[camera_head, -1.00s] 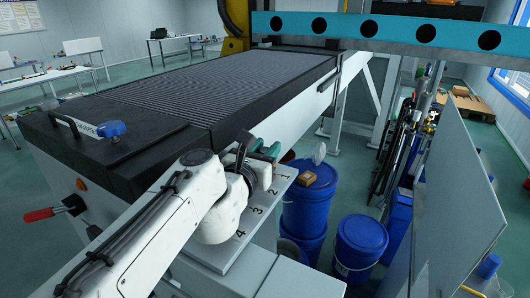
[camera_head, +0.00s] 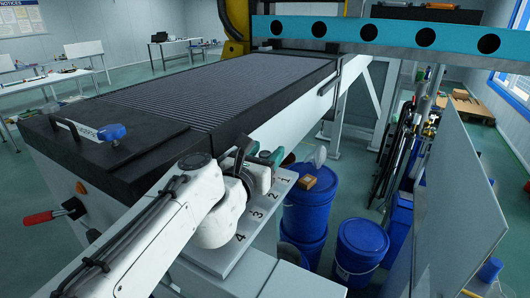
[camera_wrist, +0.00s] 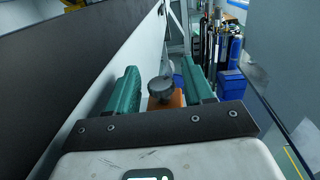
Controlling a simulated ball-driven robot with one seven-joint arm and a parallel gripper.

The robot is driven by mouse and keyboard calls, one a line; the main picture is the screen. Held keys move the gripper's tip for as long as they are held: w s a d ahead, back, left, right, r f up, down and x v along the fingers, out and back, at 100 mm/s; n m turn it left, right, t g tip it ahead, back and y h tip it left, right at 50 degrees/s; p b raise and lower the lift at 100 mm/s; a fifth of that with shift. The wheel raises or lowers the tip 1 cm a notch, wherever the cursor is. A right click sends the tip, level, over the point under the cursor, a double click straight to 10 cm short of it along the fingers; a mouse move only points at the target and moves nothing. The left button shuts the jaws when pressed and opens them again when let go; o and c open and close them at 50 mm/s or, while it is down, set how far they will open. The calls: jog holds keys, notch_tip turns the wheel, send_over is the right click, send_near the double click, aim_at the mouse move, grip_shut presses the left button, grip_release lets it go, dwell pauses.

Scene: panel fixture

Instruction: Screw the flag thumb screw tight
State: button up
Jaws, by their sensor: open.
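The flag thumb screw (camera_head: 319,155) shows in the head view as a pale grey flat piece above a small brown block (camera_head: 307,182), just beyond the numbered shelf. In the wrist view a dark grey rounded head (camera_wrist: 161,87), which looks like the same screw, stands over the orange-brown block (camera_wrist: 165,101). My gripper (camera_head: 266,154) has green fingers and is over the shelf, left of the screw in the head view. In the wrist view my gripper (camera_wrist: 160,75) is open, with the screw head showing between the fingers. Contact cannot be told; the screw's thread is hidden.
The white shelf (camera_head: 224,258) numbered 1 to 4 lies under my gripper.

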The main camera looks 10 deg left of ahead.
jog(key=v, duration=1)
jog(key=shift+s+a, duration=0.1)
jog(key=shift+s, duration=0.15)
jog(key=shift+w, duration=0.1)
